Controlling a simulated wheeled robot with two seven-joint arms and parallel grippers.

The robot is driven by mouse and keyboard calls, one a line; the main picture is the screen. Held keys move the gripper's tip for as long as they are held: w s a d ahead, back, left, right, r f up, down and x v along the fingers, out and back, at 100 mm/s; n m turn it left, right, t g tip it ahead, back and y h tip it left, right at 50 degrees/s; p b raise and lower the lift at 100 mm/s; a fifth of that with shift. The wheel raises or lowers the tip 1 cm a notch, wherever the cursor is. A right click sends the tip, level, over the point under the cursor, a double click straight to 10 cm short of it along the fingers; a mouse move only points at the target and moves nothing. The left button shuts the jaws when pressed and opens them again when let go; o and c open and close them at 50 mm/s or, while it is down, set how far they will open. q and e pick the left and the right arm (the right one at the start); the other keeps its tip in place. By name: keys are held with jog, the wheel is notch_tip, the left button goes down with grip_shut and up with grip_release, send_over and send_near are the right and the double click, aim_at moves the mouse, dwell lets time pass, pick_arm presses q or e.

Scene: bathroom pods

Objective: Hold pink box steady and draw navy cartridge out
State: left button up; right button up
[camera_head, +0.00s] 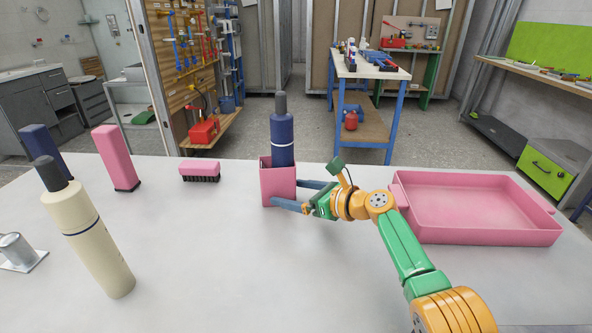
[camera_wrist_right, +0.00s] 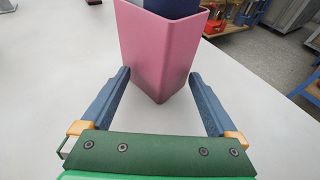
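The pink box (camera_head: 278,186) is an upright, open-topped holder at the middle of the table. The navy cartridge (camera_head: 282,140), with a dark grey cap and a pale ring, stands upright in it; its lower part is hidden. My right gripper (camera_head: 288,194) is low at the box's right side with its fingers apart. In the right wrist view the box (camera_wrist_right: 160,50) has a corner pointing between the two open fingers (camera_wrist_right: 159,74), whose tips lie close beside its faces; contact is unclear. My left gripper is out of view.
A cream bottle (camera_head: 95,238) stands front left, near a metal piece (camera_head: 18,252). A pink block (camera_head: 116,158), a navy block (camera_head: 42,148) and a pink brush (camera_head: 200,170) are behind. A pink tray (camera_head: 476,236) lies right. The table's front middle is clear.

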grip_shut()
jog(key=shift+o, duration=0.6)
grip_release()
